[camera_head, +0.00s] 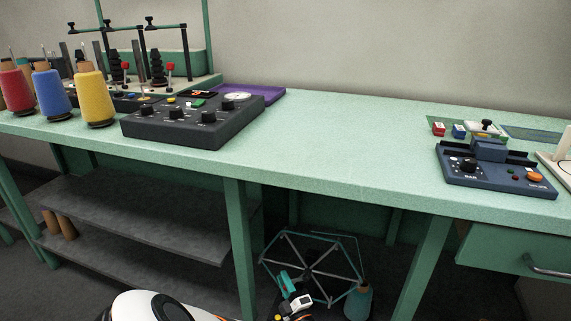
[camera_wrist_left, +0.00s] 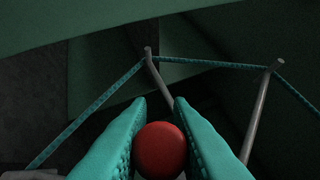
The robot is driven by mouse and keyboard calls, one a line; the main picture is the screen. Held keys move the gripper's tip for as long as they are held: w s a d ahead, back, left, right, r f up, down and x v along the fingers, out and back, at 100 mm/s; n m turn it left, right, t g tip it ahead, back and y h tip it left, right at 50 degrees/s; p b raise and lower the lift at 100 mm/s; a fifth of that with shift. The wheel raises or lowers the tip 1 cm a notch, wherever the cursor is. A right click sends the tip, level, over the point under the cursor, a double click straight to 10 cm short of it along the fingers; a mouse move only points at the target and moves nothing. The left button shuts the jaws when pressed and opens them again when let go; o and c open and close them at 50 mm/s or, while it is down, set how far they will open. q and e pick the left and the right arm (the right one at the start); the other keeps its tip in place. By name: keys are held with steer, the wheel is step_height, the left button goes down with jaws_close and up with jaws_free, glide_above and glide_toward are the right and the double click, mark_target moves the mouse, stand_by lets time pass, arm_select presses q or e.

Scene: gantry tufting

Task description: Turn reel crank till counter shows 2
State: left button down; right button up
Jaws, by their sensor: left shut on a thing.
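The reel (camera_head: 318,274), a frame of grey spokes with teal yarn around its rim, stands under the bench. My left gripper (camera_head: 292,296) is in front of it, at the reel's lower left in the head view. In the left wrist view, the teal fingers of my left gripper (camera_wrist_left: 158,125) are shut on a round red knob (camera_wrist_left: 160,150), the crank's knob by its look. Beyond the fingers, grey reel arms (camera_wrist_left: 258,115) carry the teal yarn (camera_wrist_left: 95,105). I cannot make out the counter. My right gripper is not in view.
The green bench (camera_head: 330,140) runs above the reel, with a leg (camera_head: 238,245) to its left and another (camera_head: 420,268) to its right. A teal cone (camera_head: 358,302) stands at the reel's right. A grey shelf (camera_head: 150,205) fills the left. A black control box (camera_head: 180,122) sits on the bench.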

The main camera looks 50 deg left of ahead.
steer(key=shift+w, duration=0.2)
arm_select(q)
steer(key=c, duration=1.3)
jaws_free()
steer(key=shift+d, duration=0.1)
steer(key=v, duration=1.1)
steer(key=shift+d+f+b, duration=0.2)
steer(key=shift+d+b, duration=0.15)
steer(key=shift+b, duration=0.05)
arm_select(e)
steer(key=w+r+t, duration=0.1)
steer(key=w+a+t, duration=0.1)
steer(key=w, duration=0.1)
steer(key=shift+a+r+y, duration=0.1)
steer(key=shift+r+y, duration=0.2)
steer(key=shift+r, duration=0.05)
arm_select(q)
steer(key=shift+s, duration=0.15)
